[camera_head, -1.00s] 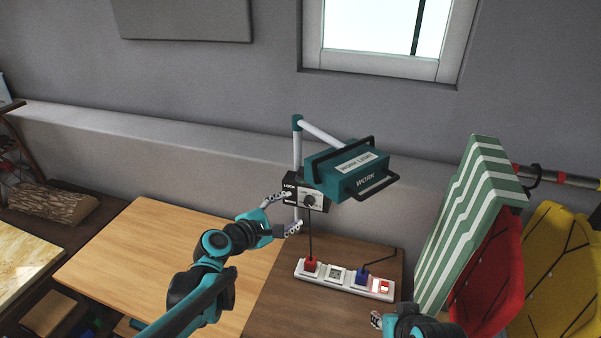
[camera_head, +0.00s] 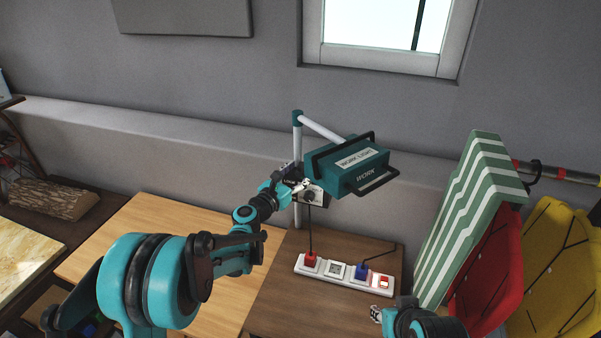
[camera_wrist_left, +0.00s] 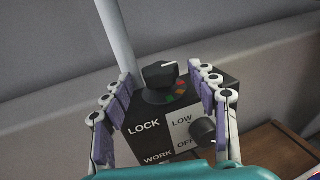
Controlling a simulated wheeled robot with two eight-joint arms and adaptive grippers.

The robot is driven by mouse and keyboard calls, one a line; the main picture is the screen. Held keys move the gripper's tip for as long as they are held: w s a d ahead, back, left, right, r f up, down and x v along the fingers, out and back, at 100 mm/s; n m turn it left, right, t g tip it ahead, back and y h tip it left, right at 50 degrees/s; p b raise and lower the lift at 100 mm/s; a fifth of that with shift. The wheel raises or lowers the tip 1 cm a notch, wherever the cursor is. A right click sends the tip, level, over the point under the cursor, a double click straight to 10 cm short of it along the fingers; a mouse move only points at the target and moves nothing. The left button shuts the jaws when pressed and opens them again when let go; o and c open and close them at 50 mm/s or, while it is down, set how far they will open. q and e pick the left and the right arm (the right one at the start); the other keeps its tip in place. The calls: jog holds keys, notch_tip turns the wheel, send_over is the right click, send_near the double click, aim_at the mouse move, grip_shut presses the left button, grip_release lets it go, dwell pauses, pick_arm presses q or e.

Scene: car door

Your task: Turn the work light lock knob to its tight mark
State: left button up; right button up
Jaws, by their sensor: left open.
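The work light (camera_head: 350,165) hangs from a stand with a control box (camera_head: 318,202) beside its post. In the left wrist view the black lock knob (camera_wrist_left: 160,74) sits on top of the box, its white pointer line toward the right. Small green and red-orange marks lie beside its base; I cannot read which is tight. My left gripper (camera_head: 300,188) is at the box. In the left wrist view its open fingers (camera_wrist_left: 163,88) stand on both sides of the knob, apart from it.
A second black knob (camera_wrist_left: 203,131) sits on the box front by the LOW and OFF labels, close to the right finger. A power strip (camera_head: 343,275) with red and blue plugs lies on the brown table (camera_head: 275,300). A striped green panel (camera_head: 470,215) stands at right.

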pick_arm(q)
jog(key=shift+w+d, duration=0.15)
jog(key=shift+w, duration=0.05)
jog(key=c, duration=1.2)
jog(key=shift+o, duration=0.2)
jog(key=shift+h, duration=0.3)
jog(key=m+g+h, duration=0.4)
jog(key=shift+w+a+b, duration=0.3)
jog(key=shift+w+a, duration=0.05)
jog(key=shift+a, duration=0.05)
jog(key=shift+w+a+m+g+h, duration=0.1)
jog(key=shift+m+g+h, duration=0.7)
jog(key=shift+g, duration=0.35)
jog(key=shift+w+m+g+h, duration=0.1)
jog(key=shift+m+g+h, duration=0.5)
jog(key=shift+m+g, duration=0.45)
jog(key=shift+g, duration=0.3)
